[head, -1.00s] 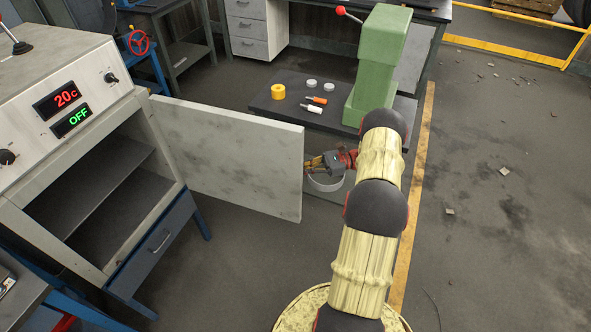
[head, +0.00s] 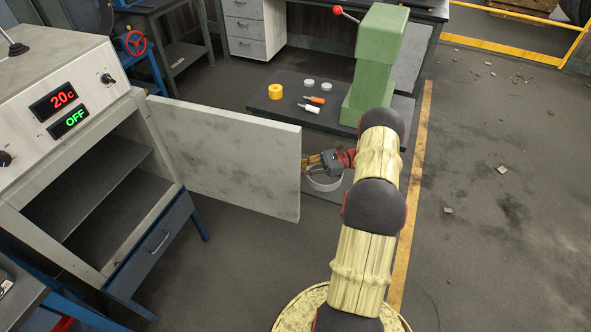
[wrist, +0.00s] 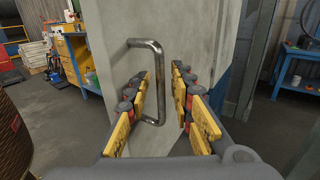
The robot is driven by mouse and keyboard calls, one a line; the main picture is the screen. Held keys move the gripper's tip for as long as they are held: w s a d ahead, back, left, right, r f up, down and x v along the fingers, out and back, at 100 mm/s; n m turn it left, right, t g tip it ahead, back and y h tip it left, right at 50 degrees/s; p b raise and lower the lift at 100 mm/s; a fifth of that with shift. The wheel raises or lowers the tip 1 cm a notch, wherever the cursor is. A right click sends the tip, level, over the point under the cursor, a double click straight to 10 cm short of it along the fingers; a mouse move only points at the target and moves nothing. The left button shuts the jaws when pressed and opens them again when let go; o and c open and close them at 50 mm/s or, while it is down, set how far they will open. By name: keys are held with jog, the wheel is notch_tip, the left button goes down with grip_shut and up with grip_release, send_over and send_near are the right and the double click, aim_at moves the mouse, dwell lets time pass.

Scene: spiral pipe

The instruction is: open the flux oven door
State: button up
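The flux oven (head: 75,150) stands at the left in the head view, its compartment exposed. Its pale grey door (head: 225,155) is swung wide open to the right. The door also fills the middle of the wrist view (wrist: 200,45). A metal bar handle (wrist: 155,60) is fixed on the door face there, the side turned away from the head camera. My gripper (head: 312,161) is at the door's free edge, its fingertips partly hidden behind it. In the wrist view my gripper (wrist: 163,88) is open, with yellow fingers apart on either side of the handle's long bar. Contact is unclear.
A white round container (head: 325,182) is below my gripper. Open floor (head: 490,220) lies to the right.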

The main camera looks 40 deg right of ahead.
jog(key=v, duration=1.2)
jog(key=shift+d, duration=0.1)
